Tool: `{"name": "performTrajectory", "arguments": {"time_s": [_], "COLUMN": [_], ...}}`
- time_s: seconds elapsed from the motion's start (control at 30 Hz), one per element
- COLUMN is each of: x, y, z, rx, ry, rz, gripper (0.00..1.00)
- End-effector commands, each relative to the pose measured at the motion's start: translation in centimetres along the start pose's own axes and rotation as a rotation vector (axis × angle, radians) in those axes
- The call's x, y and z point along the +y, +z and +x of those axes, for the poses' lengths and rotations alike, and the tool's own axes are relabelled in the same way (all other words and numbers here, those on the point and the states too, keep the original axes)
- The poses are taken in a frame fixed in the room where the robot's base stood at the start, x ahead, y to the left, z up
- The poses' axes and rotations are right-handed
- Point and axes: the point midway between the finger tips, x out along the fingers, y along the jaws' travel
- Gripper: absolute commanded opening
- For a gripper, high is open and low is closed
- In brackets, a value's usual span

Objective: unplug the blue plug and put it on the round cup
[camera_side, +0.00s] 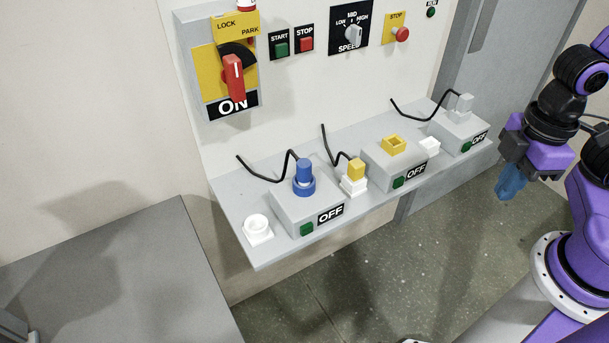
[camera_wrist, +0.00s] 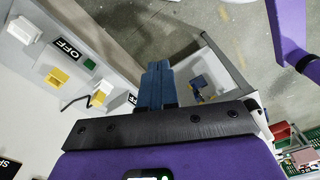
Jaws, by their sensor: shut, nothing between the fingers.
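The blue plug (camera_side: 304,172) stands upright in the round blue socket (camera_side: 304,187) on the leftmost grey box (camera_side: 290,207), with a black cord behind it. The white round cup (camera_side: 256,227) is on the shelf left of that box and looks empty. My gripper (camera_side: 508,192) has blue fingers and is at the far right, beyond the right end of the shelf and well apart from the plug. Its fingers (camera_wrist: 157,72) are together and empty in the wrist view. I cannot make out the blue plug or the round cup in the wrist view.
A yellow plug (camera_side: 356,169) sits on a white square cup beside a box with an open yellow socket (camera_side: 393,144). A grey plug (camera_side: 464,103) stands in the far right box. Black cords rise behind the boxes. Switches are on the panel above. Open floor lies before the shelf.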

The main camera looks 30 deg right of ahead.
Motion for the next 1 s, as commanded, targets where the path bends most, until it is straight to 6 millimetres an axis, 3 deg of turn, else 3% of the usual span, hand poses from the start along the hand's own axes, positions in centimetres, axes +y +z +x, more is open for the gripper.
{"name": "performTrajectory", "arguments": {"time_s": [0.13,0.33,0.63,0.73,0.87,1.0], "x": [0.0,0.0,0.0,0.4,1.6,3.6], "y": [0.0,0.0,-0.1,-1.1,-4.3,-9.0], "z": [0.0,0.0,0.0,-0.3,-1.1,-2.2], "rx": [0.0,0.0,0.0,-0.001,-0.003,-0.007], "ry": [0.0,0.0,0.0,0.0,0.001,0.002], "rz": [0.0,0.0,-0.002,-0.017,-0.073,-0.162], "gripper": [0.0,0.65,0.65,0.65,0.65,0.65]}}
